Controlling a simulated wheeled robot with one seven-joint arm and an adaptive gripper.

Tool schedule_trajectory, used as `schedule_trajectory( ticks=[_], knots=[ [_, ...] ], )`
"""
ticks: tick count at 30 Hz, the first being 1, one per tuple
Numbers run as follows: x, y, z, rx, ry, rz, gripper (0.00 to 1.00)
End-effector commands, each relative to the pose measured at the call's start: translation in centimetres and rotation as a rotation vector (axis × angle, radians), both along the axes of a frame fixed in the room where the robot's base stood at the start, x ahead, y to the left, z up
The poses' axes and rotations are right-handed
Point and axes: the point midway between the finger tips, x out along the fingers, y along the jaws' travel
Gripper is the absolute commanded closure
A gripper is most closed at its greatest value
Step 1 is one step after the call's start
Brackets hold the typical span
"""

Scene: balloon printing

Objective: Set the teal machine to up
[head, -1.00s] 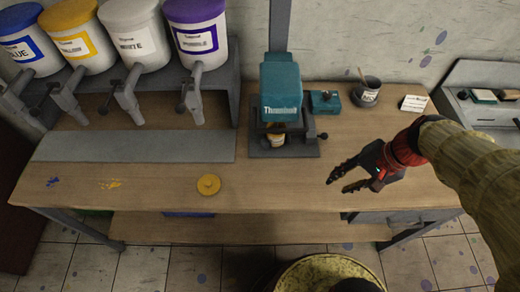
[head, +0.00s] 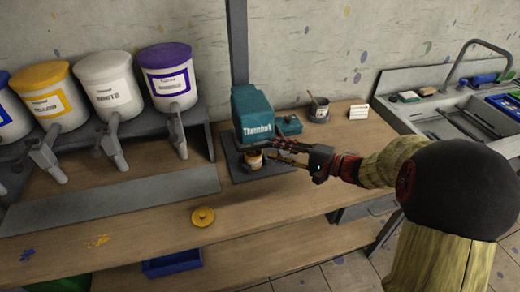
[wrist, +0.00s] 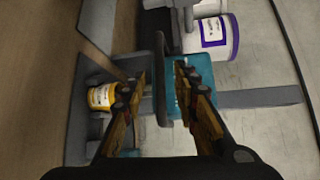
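The teal machine (head: 253,112) stands on the wooden table against the wall, with its upper block over a dark base. A small can with a yellow label (head: 253,161) sits under the block; it also shows in the wrist view (wrist: 100,97). My gripper (head: 275,152) is at the machine's right front, its fingers pointing left. In the wrist view my gripper (wrist: 160,80) is open, with a dark grey bar (wrist: 160,75) of the machine between the fingers. I cannot tell whether the fingers touch it. The knob on the machine's right side is hidden behind my gripper in the head view.
Paint dispensers (head: 105,82) stand on a grey rack at left. A yellow lid (head: 203,216) lies on the table front. A sink (head: 455,115) is far right.

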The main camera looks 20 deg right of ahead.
Motion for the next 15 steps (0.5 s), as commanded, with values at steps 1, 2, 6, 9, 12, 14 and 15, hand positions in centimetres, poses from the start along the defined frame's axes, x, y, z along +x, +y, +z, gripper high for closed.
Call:
schedule_trajectory(
  ticks=[1, 2, 6, 9, 12, 14, 15],
  knots=[
    [0.6, 0.8, -0.3, 0.000, 0.001, 0.004, 0.70],
    [0.9, 1.1, -0.4, 0.001, 0.000, 0.005, 0.70],
    [2.4, 2.6, -0.6, 0.000, 0.001, 0.004, 0.70],
    [3.1, 3.3, -0.8, 0.000, 0.001, 0.003, 0.70],
    [3.6, 3.8, -0.8, 0.000, 0.001, 0.002, 0.70],
    [3.7, 3.9, -0.8, 0.000, 0.002, 0.002, 0.70],
    [3.8, 4.0, -0.8, 0.000, 0.002, 0.002, 0.70]
  ],
)
